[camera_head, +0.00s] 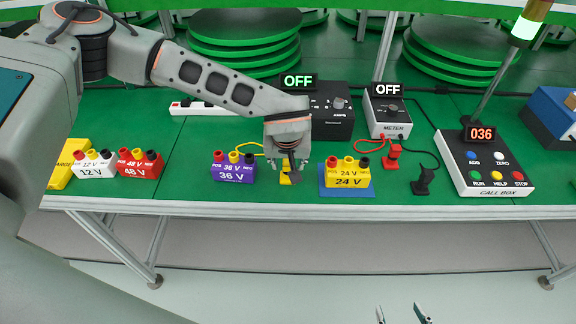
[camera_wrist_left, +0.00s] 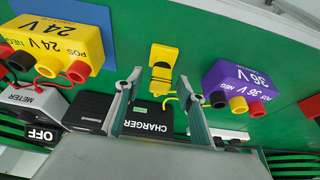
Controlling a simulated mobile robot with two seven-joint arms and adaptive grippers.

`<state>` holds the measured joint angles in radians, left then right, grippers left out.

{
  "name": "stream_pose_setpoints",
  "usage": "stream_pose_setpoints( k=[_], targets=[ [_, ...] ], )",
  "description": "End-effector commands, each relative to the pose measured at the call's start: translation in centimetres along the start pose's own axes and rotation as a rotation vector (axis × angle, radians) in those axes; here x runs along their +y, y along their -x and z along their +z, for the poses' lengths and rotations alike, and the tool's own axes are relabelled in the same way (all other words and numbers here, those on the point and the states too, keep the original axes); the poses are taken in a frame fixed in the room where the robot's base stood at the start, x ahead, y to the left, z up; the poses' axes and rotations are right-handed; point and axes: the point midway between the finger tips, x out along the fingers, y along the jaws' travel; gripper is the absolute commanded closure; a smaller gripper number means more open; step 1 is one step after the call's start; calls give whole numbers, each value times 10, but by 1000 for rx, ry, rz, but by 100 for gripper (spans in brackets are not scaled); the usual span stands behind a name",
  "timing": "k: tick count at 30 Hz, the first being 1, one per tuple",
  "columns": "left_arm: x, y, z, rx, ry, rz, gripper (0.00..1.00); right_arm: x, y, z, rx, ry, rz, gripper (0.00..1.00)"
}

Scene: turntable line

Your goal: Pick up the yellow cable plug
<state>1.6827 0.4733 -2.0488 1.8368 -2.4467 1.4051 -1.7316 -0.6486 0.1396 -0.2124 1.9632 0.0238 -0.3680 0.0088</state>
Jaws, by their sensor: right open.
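The yellow cable plug (camera_head: 286,179) lies on the green table between the purple 36 V block (camera_head: 234,170) and the yellow 24 V block (camera_head: 348,175). In the left wrist view the plug (camera_wrist_left: 162,68) shows just beyond the fingertips, with its yellow cable running toward the charger (camera_wrist_left: 147,120). My left gripper (camera_head: 287,174) is above the plug and hides part of it in the head view. Its two fingers stand apart in the left wrist view (camera_wrist_left: 159,82), with nothing held. My right gripper (camera_head: 402,313) shows only its open fingertips at the bottom edge, away from the table.
A red plug (camera_head: 392,158) and a black plug (camera_head: 424,182) lie near the meter (camera_head: 388,116). The call box (camera_head: 484,166) stands at right. The red 48 V block (camera_head: 139,164) and white 12 V block (camera_head: 94,165) stand at left. The charger (camera_head: 331,122) is behind.

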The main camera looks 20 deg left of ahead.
Motion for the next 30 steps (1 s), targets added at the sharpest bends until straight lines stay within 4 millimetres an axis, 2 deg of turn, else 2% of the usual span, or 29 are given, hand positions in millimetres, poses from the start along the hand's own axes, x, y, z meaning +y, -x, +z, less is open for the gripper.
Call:
stream_pose_setpoints(
  k=[3, 7, 8, 22, 26, 30],
  targets=[
    [0, 1, 0, 0, 0, 1, 61, 0, 0, 0, 0, 0, 0, 39],
    [0, 1, 0, 0, 0, 1, 95, 0, 0, 0, 0, 0, 0, 39],
    [0, 1, 0, 0, 0, 1, 98, 0, 0, 0, 0, 0, 0, 39],
    [1, 7, -3, 1, 1, 2, 98, 0, 0, -1, 0, 0, 1, 39],
    [1, 20, -9, 3, 1, 3, 98, 1, 1, -2, 2, 0, 1, 39],
    [1, 44, -20, 5, 1, 3, 98, 1, 2, -5, 3, 0, 1, 39]
  ],
)
